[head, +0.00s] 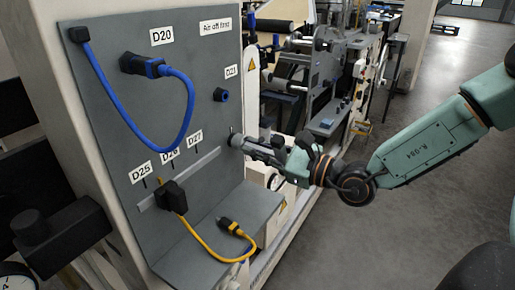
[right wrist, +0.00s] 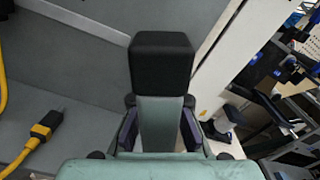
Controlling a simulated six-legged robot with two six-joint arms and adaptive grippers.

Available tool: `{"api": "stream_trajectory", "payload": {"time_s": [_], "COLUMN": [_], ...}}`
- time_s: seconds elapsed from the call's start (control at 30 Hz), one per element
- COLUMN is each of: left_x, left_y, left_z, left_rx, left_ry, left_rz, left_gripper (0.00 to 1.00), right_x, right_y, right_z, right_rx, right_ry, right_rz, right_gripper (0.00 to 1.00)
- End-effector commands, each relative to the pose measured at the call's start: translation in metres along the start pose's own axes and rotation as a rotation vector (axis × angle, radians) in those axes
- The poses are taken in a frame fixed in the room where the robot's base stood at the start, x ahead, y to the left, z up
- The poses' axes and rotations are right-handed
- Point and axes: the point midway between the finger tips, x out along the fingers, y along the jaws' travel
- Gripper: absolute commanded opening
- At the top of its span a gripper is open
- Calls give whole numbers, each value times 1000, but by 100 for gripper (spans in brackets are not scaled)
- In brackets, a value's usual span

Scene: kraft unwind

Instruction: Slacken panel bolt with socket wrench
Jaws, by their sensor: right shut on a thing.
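My right gripper (head: 268,151) reaches in from the right to the grey panel (head: 205,120). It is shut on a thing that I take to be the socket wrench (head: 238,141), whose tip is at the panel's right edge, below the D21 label. In the right wrist view, a square black block (right wrist: 162,62) on a grey stem stands between the dark finger pads. The panel bolt is not plainly seen; the gripper and the held thing cover that spot. I cannot tell whether the tip touches the panel. My left gripper is not in view.
A blue cable (head: 188,118) loops from the panel's upper left to a D20 plug. A yellow cable (head: 196,241) runs from a black plug below D26 to a connector (head: 229,225) on the grey shelf (head: 190,258). Machinery stands behind; open floor lies right.

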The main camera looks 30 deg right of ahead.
Motion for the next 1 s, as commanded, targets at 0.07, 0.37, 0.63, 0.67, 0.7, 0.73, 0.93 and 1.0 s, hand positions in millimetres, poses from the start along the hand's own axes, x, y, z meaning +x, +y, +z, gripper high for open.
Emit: {"api": "stream_trajectory", "payload": {"time_s": [0.07, 0.37, 0.63, 0.67, 0.7, 0.73, 0.93, 1.0], "left_x": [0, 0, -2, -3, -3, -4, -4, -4], "left_y": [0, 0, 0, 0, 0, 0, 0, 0], "left_z": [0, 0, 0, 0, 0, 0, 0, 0], "left_rx": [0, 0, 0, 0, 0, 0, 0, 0], "left_ry": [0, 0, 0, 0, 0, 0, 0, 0], "left_rz": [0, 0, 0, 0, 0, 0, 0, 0], "left_gripper": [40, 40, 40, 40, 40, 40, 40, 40], "right_x": [1, 2, 1, 1, 1, 1, 1, 1], "right_y": [0, 0, -1, -1, -1, -1, -1, -1], "right_z": [0, 0, 0, 0, 0, 0, 0, 0], "right_rx": [-64, -183, -281, -306, -336, -353, -385, -384], "right_ry": [-1, -1, 0, 0, 1, 1, 0, 0], "right_rz": [0, -1, 0, 0, 1, 0, 0, 0], "right_gripper": [0, 0, 0, 0, 0, 0, 0, 0]}}
